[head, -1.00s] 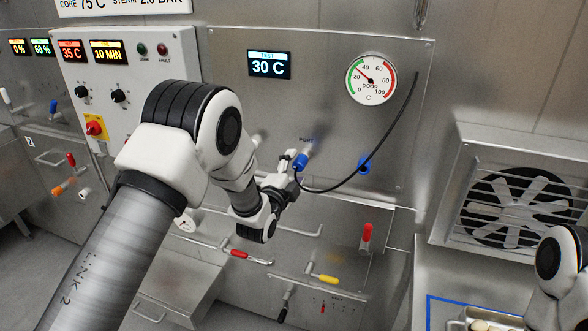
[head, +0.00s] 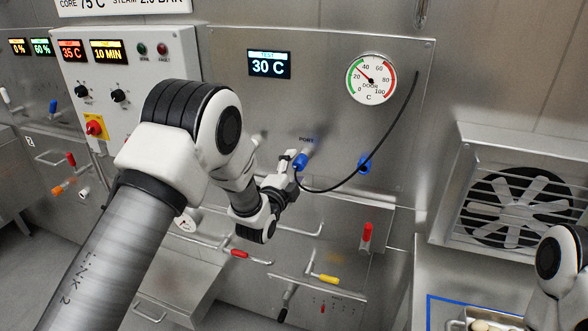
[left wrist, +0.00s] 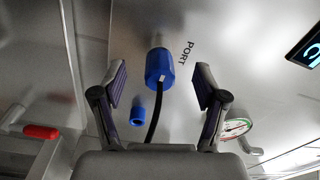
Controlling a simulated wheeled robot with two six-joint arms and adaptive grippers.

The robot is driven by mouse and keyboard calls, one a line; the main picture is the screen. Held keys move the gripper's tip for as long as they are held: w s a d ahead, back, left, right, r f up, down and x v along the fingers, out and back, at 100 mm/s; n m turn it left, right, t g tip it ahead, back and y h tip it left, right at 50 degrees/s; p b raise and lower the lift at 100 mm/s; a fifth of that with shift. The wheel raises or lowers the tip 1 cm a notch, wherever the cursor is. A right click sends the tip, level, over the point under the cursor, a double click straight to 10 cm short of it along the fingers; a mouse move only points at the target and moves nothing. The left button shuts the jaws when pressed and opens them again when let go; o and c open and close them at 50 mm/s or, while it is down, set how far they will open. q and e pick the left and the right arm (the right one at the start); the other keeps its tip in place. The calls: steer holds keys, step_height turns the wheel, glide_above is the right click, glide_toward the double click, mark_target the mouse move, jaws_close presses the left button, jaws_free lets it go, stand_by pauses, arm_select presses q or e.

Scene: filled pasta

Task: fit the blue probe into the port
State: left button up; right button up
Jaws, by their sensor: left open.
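The blue probe (head: 300,162) is at the port, under the PORT label on the steel panel, with its black cable hanging in a loop. In the left wrist view the probe (left wrist: 159,66) points at the panel, its cable running back between my fingers. It looks seated at the port, but its front end is hidden, so I cannot tell how deep. My left gripper (head: 289,170) is just behind and left of it. In the wrist view the gripper (left wrist: 158,92) is open, with a clear gap on each side of the probe. My right gripper is out of view.
An empty-looking blue holder (head: 365,165) is right of the port. A round gauge (head: 371,79) and a 30 °C display (head: 269,65) are above. Red (head: 367,236) and yellow (head: 328,279) handles are below. A fan housing (head: 515,205) is at right.

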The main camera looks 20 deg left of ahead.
arm_select(q)
steer(key=s, duration=0.7)
steer(key=shift+a+b, duration=0.25)
steer(key=shift+b, duration=0.05)
steer(key=shift+w+f, duration=0.1)
